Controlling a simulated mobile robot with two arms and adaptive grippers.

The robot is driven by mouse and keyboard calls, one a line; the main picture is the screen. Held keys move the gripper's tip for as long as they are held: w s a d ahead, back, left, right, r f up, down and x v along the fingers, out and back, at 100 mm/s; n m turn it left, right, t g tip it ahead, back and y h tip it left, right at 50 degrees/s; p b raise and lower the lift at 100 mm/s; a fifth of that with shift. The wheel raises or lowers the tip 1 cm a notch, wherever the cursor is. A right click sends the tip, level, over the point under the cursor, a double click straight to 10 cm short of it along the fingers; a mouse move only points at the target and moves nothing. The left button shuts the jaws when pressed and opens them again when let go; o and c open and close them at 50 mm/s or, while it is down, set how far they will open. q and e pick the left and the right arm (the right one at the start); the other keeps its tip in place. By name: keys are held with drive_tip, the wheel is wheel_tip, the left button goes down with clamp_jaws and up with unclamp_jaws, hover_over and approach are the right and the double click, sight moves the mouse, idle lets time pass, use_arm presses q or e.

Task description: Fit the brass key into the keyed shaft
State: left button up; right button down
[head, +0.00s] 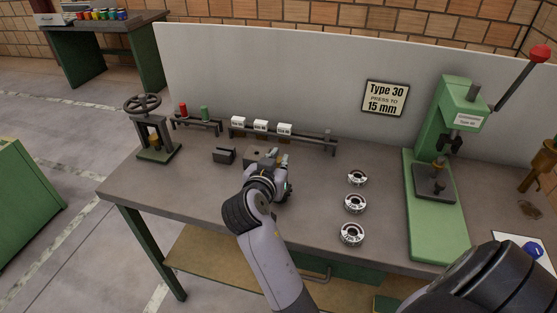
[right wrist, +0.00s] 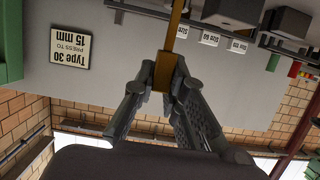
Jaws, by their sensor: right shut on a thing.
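My right gripper (head: 268,163) is over the middle of the workbench, and its fingers partly hide what lies beneath. In the right wrist view its fingers (right wrist: 162,84) are shut on the brass key (right wrist: 163,70). A narrow brass-coloured length (right wrist: 178,22) shows above the fingertips, towards the top edge. A dark slotted block (head: 224,156) sits on the bench left of the gripper, and a grey block (head: 255,154) is right by it. I cannot make out the keyed shaft for certain. My left gripper is not in view.
A handwheel press (head: 152,130) stands at the left and a green lever press (head: 437,200) at the right. Several grey rings, one of them here (head: 355,203), lie between gripper and lever press. A low rack (head: 310,143) runs behind. The front-left bench top is clear.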

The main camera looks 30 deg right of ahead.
drive_tip(key=shift+f+b, duration=0.95)
drive_tip(key=shift+f, duration=0.3)
drive_tip(key=shift+a+f, duration=0.15)
drive_tip(key=shift+f, duration=0.2)
drive_tip(key=shift+f+b, duration=0.2)
drive_tip(key=shift+b, duration=0.2)
drive_tip(key=c, duration=1.6)
unclamp_jaws()
drive_tip(key=shift+o, duration=0.2)
